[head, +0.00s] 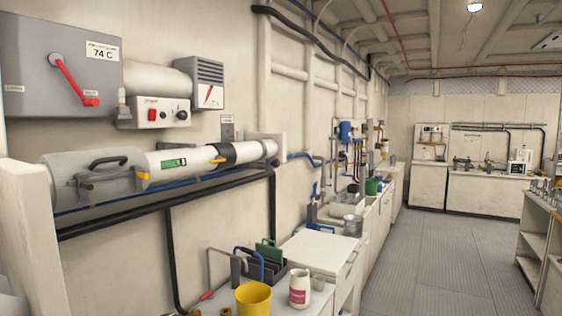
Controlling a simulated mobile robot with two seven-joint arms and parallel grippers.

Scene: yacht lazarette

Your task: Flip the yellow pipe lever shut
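Neither of my grippers is in view.
A grey box with a red lever (76,80) hangs above the pipe. Black and blue lines run under it. A yellow bucket (253,298), a white bottle (299,288) and a rack (262,266) stand on the counter below. The floor aisle (430,250) at right is clear.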

